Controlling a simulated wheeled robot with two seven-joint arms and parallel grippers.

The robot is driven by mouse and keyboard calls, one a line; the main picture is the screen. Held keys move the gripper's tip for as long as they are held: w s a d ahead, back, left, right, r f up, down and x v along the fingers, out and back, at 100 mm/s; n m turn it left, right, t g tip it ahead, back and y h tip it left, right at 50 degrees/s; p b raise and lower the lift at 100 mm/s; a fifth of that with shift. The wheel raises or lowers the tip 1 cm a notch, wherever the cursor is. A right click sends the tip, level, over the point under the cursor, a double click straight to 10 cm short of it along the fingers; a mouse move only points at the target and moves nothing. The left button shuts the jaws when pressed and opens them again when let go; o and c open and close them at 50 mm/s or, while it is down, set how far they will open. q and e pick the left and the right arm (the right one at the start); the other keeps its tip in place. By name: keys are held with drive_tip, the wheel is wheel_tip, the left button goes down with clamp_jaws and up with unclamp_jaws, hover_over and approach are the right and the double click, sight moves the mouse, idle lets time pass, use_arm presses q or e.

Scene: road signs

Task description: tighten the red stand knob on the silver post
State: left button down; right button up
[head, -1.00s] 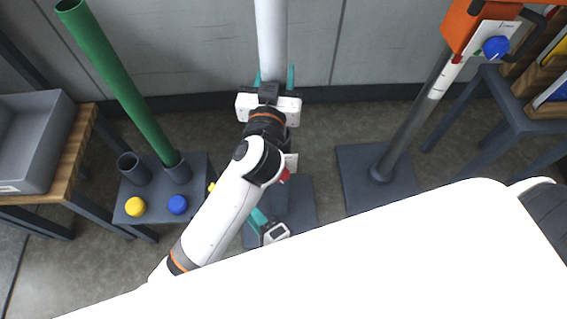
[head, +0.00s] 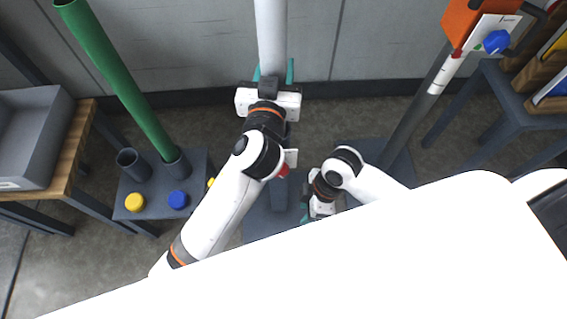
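The silver post (head: 271,35) stands upright at the top middle and runs down behind my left gripper. My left gripper (head: 273,74) has one teal finger against each side of the post and appears closed around it. The red knob (head: 283,171) shows low on the post, just right of my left arm, beside a small white part; the arm hides some of this area. My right gripper (head: 304,212) is below and right of the knob, apart from it. Its fingers are mostly hidden behind its own body, so its opening cannot be made out.
A green post (head: 120,85) stands in a dark base at left, with a yellow knob (head: 134,202) and a blue knob (head: 178,200) on it. A grey tray (head: 35,140) sits on a wooden table. An orange sign (head: 476,22) with a blue knob (head: 496,41) leans at right.

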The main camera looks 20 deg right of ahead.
sight(284, 166)
drive_tip(key=w+r+n+t, duration=0.1)
drive_tip(key=w+r+t, duration=0.1)
drive_tip(key=w+r, duration=0.9)
drive_tip(key=shift+y, duration=0.3)
drive_tip(key=shift+s+a+f, duration=0.15)
drive_tip(key=shift+a+f, duration=0.25)
drive_tip(key=shift+f, duration=0.3)
drive_tip(key=shift+s+a+f, duration=0.15)
drive_tip(key=shift+a+f, duration=0.3)
drive_tip(key=shift+f, duration=0.3)
drive_tip(key=shift+s+a+f, duration=0.15)
drive_tip(key=shift+a+f, duration=0.25)
drive_tip(key=shift+f, duration=0.3)
drive_tip(key=c, duration=0.7)
